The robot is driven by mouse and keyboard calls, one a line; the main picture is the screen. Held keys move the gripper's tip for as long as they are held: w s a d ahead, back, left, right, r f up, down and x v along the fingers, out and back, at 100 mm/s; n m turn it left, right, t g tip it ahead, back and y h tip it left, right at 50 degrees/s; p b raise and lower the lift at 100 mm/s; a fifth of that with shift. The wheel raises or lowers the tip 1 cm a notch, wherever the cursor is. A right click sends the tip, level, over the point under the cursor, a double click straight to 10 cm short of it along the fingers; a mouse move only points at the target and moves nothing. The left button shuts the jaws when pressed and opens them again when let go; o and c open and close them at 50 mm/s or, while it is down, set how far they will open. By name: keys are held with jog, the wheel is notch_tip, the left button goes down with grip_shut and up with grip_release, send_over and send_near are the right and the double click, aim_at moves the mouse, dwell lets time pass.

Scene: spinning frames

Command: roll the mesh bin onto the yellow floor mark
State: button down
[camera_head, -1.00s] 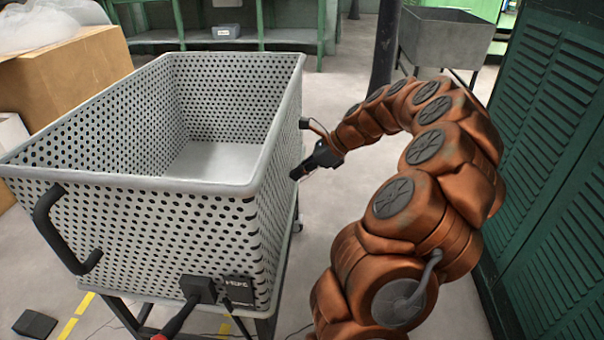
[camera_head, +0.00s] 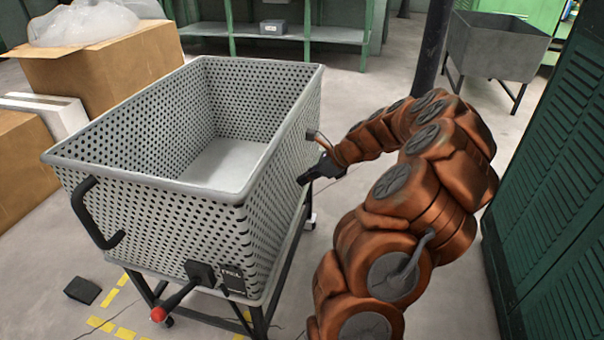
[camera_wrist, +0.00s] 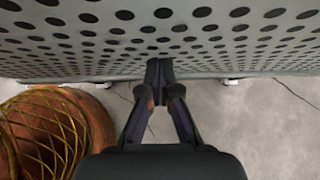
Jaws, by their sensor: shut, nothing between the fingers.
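The mesh bin (camera_head: 165,222) is a grey perforated box, empty inside, on a dark wheeled frame. It has a black handle on its near left side and a red-knobbed lever (camera_head: 172,303) at its near end. Yellow floor mark dashes (camera_head: 110,296) show on the floor at its near left, and another piece shows beneath its frame; the rest is hidden. My gripper (camera_head: 302,181) is shut and empty, its tips at the bin's right side wall. In the wrist view the shut fingertips (camera_wrist: 159,66) point at the perforated wall; I cannot tell whether they touch it.
Cardboard boxes (camera_head: 100,68) stand at the left. A dark wedge-shaped block (camera_head: 82,290) lies near the yellow dashes. A green shuttered cabinet (camera_head: 555,180) is at the right, with a dark post (camera_head: 433,50) and grey tub (camera_head: 498,48) behind.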

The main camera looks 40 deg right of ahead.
dwell(0.3)
jog(key=s+d+f+p+v, duration=0.1)
jog(key=p+v, duration=0.3)
jog(key=v, duration=0.8)
jog(key=shift+s+f, duration=0.25)
jog(key=shift+s, duration=0.35)
